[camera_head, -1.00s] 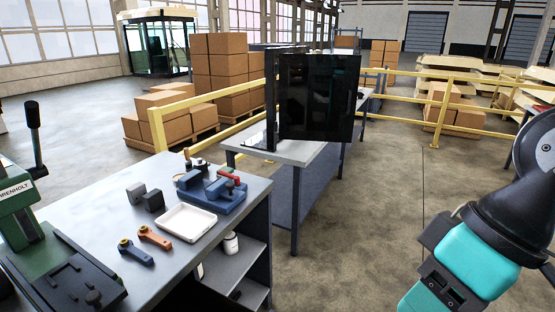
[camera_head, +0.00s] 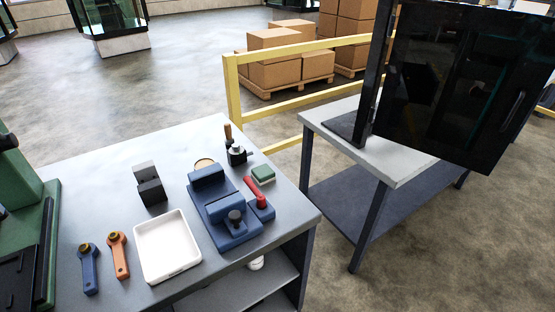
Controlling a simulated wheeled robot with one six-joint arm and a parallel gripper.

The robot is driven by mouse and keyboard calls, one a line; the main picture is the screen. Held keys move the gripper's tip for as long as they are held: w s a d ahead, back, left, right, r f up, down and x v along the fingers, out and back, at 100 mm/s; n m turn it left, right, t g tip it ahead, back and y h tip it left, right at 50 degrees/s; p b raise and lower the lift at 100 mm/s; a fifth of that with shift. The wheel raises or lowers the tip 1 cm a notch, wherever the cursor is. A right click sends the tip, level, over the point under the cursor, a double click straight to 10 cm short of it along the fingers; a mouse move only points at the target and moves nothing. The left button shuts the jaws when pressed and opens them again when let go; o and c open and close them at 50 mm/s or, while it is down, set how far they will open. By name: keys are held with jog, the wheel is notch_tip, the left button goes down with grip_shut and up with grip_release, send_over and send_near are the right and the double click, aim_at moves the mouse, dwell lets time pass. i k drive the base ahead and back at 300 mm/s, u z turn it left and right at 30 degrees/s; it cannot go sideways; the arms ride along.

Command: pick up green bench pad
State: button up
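The green bench pad (camera_head: 263,174) is a small block with a green top and a pale lower part. It lies on the grey workbench (camera_head: 105,180) near its right edge, behind a red-handled tool (camera_head: 256,196) and to the right of the blue vise (camera_head: 222,208). Its top is uncovered. My gripper is not in view.
A white tray (camera_head: 167,247), an orange tool (camera_head: 118,255), a blue tool (camera_head: 89,268) and grey blocks (camera_head: 150,185) share the bench. A green machine (camera_head: 25,215) stands at left.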

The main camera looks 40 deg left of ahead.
aim_at(262, 175)
jog(key=u, duration=0.4)
jog(key=i, duration=0.9)
jog(key=u, duration=1.25)
jog(key=i, duration=0.65)
jog(key=u, duration=0.5)
